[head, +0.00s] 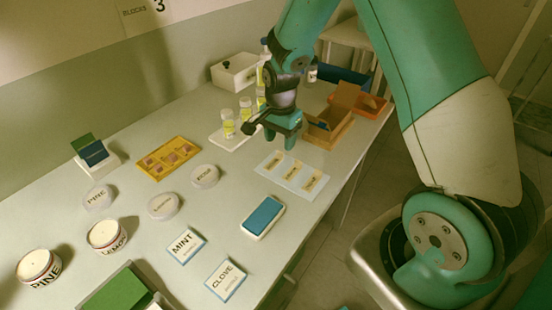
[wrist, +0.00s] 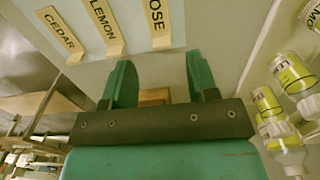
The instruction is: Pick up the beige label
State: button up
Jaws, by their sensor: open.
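Three beige labels lie in a row on a pale blue-white sheet (head: 265,175), to the front of my gripper (head: 282,141) in the head view. In the wrist view they read CEDAR (wrist: 61,34), LEMON (wrist: 104,22) and one ending in "OSE" (wrist: 158,22), cut by the top edge. In the head view the labels (head: 275,161) are too small to read. My gripper (wrist: 162,78) is open and empty, its fingers apart and pointing toward the sheet. The labels lie beyond the fingertips, not between them.
A brown open box (head: 328,126) stands close right. A blue-topped block (head: 263,216), MINT (head: 181,245) and CLOVE (head: 226,280) cards lie nearer the front.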

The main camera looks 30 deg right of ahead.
aim_at(279, 152)
notch_tip(279, 152, down, 5)
jog(key=shift+w+r+p, duration=0.15)
jog(key=shift+r+p, duration=0.05)
jog(key=shift+p, duration=0.3)
jog(key=shift+c, duration=0.2)
grip_shut()
